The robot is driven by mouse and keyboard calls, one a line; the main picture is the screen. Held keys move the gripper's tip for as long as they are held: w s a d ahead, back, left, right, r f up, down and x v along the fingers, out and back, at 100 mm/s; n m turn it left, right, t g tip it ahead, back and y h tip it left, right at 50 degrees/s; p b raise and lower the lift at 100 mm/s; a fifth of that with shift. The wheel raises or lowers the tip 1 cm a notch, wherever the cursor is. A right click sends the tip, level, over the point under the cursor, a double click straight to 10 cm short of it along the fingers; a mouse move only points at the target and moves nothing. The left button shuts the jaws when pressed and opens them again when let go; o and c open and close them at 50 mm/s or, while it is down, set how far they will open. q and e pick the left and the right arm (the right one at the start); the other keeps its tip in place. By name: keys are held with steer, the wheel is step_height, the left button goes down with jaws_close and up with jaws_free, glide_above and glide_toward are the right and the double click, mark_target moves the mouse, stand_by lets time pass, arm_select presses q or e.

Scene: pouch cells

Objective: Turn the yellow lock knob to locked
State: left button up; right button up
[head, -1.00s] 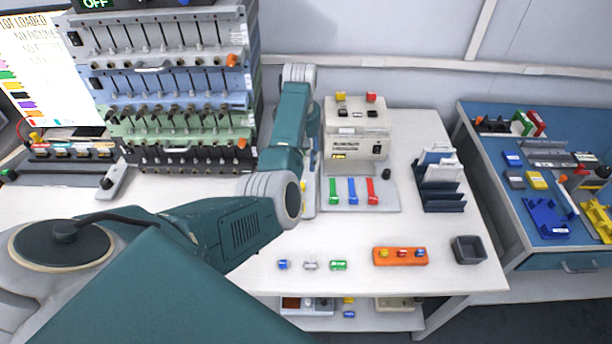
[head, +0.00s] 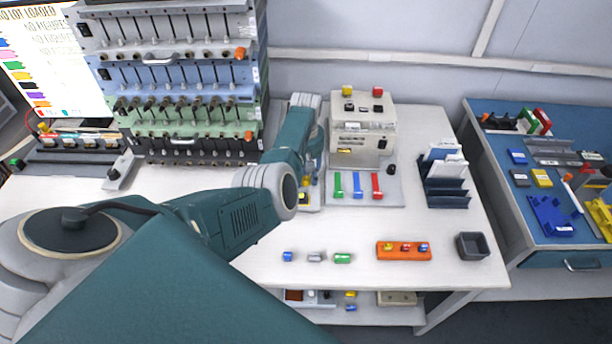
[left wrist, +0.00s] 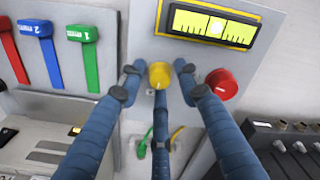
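The yellow knob (left wrist: 159,75) is on a grey panel in the left wrist view, beside a red knob (left wrist: 222,83) and below a yellow display with dark marks (left wrist: 212,26). My left gripper (left wrist: 157,80) has its blue fingers spread around the yellow knob, with visible gaps at the sides; I cannot tell whether the middle finger touches it. I cannot read the knob's lock position. In the head view my left arm mostly hides this panel and the gripper beside the cream-coloured machine (head: 362,130). My right gripper is not in view.
Green, blue and red levers (head: 357,186) stand right of my left arm. An orange block (head: 403,251), a dark bin (head: 472,246) and a dark card holder (head: 446,188) are on the white bench. A tall rack (head: 185,75) stands at the left.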

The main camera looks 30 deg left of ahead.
arm_select(q)
jaws_close()
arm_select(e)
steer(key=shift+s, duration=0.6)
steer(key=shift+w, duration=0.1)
